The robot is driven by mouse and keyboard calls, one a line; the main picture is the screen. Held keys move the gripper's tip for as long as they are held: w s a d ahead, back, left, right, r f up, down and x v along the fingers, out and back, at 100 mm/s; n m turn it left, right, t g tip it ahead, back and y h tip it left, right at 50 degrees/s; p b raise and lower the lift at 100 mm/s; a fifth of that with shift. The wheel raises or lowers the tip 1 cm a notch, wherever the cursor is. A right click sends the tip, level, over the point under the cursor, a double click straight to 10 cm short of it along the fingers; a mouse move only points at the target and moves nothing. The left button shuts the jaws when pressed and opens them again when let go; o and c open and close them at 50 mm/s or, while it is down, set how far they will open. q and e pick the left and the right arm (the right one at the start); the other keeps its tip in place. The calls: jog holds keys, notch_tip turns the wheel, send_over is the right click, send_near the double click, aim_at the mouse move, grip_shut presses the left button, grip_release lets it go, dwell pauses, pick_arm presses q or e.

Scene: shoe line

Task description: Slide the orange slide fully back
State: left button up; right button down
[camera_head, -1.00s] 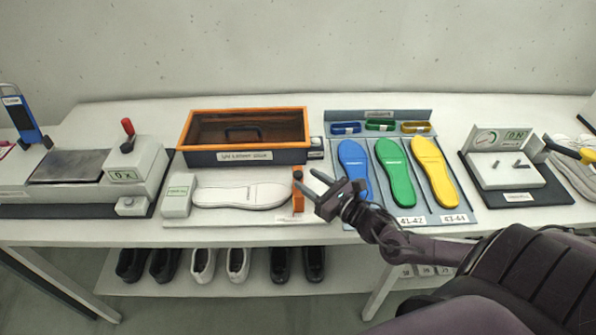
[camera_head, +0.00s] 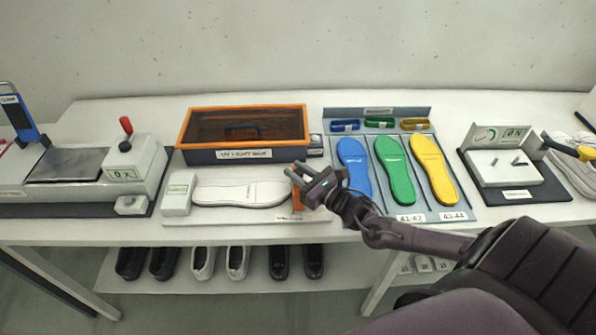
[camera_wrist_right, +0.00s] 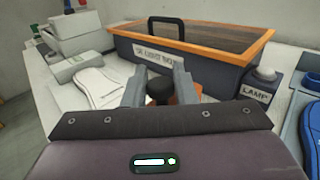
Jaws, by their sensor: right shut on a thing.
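The orange slide (camera_head: 297,197) is an upright orange post at the right end of a white measuring board (camera_head: 235,220). A white sole (camera_head: 240,193) lies on the board to the left of the slide. My right gripper (camera_head: 297,174) is shut on the top of the slide. In the right wrist view, the gripper fingers (camera_wrist_right: 160,88) stand on either side of a dark knob (camera_wrist_right: 160,92), with some orange of the slide (camera_wrist_right: 184,95) showing behind. The fingers hide part of the slide. My left gripper is not in view.
An orange-rimmed light box (camera_head: 245,154) stands behind the board. A tray with blue, green and yellow insoles (camera_head: 397,208) is close on the right. A white box with a red lever (camera_head: 138,165) is at left. Several shoes sit on the shelf below.

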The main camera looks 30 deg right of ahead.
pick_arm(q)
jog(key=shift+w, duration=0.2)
pick_arm(e)
jog(key=s+d, duration=0.2)
jog(key=d, duration=0.1)
jog(key=s+d+p, duration=0.1)
jog(key=d, duration=0.1)
jog(key=shift+s+d, duration=0.2)
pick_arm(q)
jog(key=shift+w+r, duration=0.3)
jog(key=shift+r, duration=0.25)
pick_arm(e)
jog(key=shift+w, duration=0.1)
jog(key=c, duration=1.6)
grip_release()
jog(key=o, duration=0.4)
jog(key=shift+d, duration=0.15)
jog(key=shift+c, duration=0.2)
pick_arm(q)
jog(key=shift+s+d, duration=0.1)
pick_arm(e)
jog(key=shift+s, duration=0.2)
